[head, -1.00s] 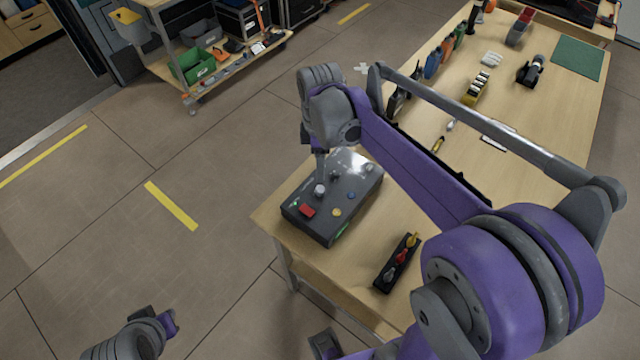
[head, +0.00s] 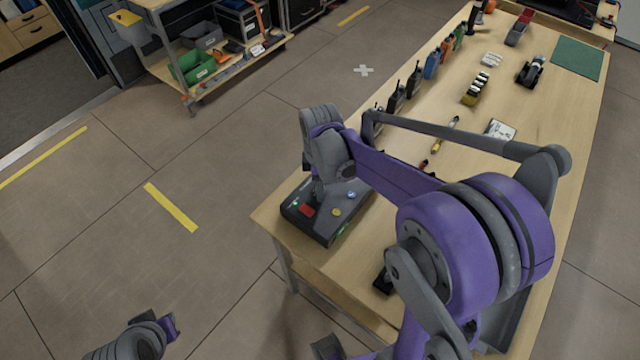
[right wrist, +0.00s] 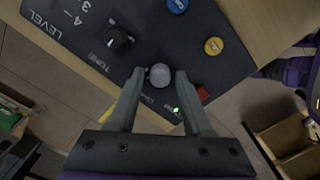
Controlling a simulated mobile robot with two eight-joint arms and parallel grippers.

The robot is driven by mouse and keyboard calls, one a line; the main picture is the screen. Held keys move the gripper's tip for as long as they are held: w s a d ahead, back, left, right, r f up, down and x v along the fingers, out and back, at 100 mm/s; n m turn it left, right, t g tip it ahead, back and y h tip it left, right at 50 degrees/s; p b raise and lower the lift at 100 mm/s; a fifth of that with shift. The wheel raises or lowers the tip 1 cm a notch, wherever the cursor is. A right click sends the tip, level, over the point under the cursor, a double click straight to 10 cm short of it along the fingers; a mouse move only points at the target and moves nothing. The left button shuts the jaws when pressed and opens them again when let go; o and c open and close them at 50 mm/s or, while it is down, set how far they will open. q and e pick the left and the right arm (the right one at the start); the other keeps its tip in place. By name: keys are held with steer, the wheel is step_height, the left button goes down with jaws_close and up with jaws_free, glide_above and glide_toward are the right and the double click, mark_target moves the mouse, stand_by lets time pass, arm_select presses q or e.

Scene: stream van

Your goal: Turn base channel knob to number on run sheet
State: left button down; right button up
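The dark base station box (head: 313,229) sits on the near left corner of the long table. It has a red button (head: 307,211), a yellow button (head: 337,212), a blue button (head: 351,195) and a lit green light. In the right wrist view, a round grey knob (right wrist: 160,76) lies between my right gripper's fingertips (right wrist: 160,82), with a small gap seeming to show on each side. A black knob (right wrist: 118,38) is beside it. The printed labels are partly unreadable. My right gripper (head: 318,189) points down over the box. My left gripper (head: 168,325) is low at the left, its fingers unclear.
A white sheet (head: 501,130) with dark marks lies on the table (head: 545,140); its text is too small to read. Radios (head: 414,80), bottles (head: 432,66) and a green mat (head: 578,59) are farther back. A cart (head: 240,68) stands across the floor.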

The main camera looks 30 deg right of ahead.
jaws_close()
steer(key=m+b, duration=0.1)
steer(key=m, duration=0.3)
steer(key=shift+m, duration=0.3)
steer(key=m+b, duration=0.1)
steer(key=m, duration=1.1)
steer(key=shift+m+b, duration=0.3)
steer(key=shift+b, duration=0.1)
steer(key=m, duration=0.6)
steer(key=shift+m+b, duration=0.3)
